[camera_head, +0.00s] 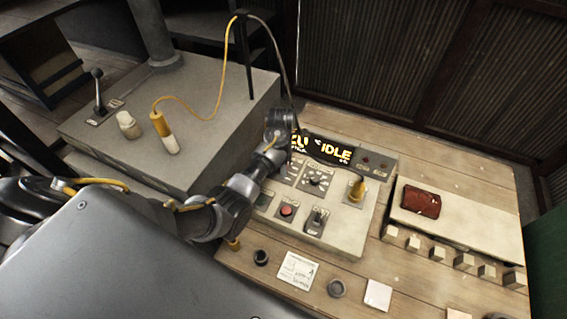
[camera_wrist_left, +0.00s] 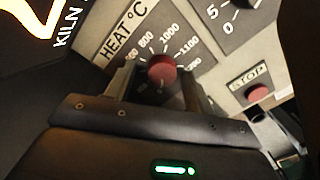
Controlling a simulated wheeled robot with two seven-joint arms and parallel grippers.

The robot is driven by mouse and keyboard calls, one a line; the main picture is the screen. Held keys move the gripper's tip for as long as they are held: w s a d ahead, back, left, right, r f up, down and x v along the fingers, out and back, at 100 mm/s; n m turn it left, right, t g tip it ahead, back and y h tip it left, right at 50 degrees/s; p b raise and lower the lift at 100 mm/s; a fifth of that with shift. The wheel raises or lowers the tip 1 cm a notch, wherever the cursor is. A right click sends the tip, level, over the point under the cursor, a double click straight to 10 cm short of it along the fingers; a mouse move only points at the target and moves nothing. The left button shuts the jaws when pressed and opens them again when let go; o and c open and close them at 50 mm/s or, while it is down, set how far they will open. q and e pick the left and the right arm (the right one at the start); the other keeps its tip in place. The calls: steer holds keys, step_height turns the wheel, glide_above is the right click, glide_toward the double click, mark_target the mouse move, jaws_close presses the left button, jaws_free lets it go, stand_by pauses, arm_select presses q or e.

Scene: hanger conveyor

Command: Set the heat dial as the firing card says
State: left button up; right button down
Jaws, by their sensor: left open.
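The knob's pointer is not clear. In the head view my left gripper (camera_head: 281,140) is over the left part of the control panel (camera_head: 345,238) and largely hides the heat dial. A white card with writing (camera_head: 298,270), likely the firing card, lies in front; its text is unreadable.
Several small blocks and a dark red piece (camera_head: 421,202) are farther right.

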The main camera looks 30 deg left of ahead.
arm_select(q)
steer(key=shift+s, duration=0.1)
steer(key=c, duration=1)
